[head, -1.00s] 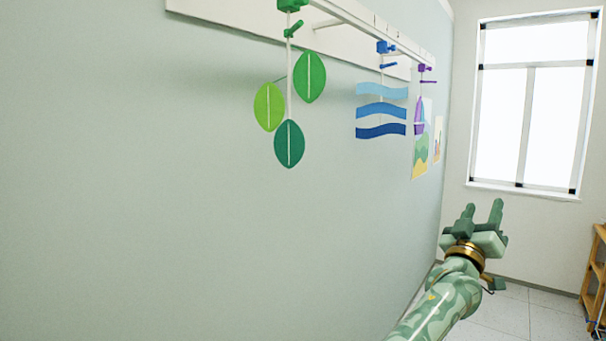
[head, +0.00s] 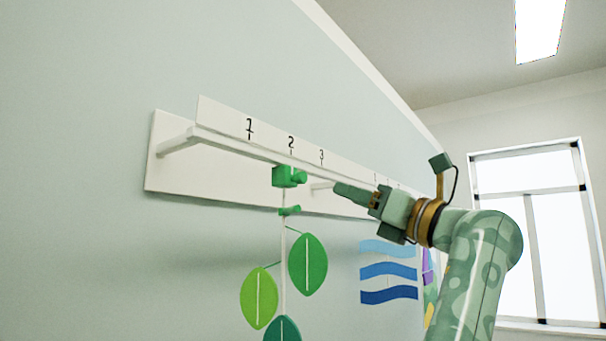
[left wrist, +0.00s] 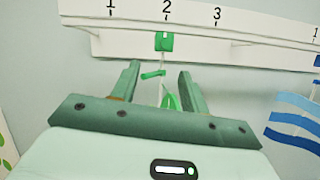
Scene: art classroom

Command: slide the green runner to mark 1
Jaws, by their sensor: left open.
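The green runner (head: 289,176) hangs on the white rail (head: 233,147) below mark 2 (head: 291,143). It carries a small green handle (head: 290,210) and a mobile of green leaves (head: 308,264). Mark 1 (head: 250,128) is further left on the white scale board. My left gripper (head: 339,190) is to the right of the runner, apart from it, pointing left. In the left wrist view the runner (left wrist: 164,41) shows beyond the open, empty fingers (left wrist: 160,72), with the handle (left wrist: 153,74) seen between them. My right gripper is out of view.
A blue wave mobile (head: 388,271) hangs further along the rail, beyond my left gripper, with a purple piece (head: 428,266) past it. A white bracket (head: 178,143) holds the rail's left end. The rail between the runner and mark 1 looks clear.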

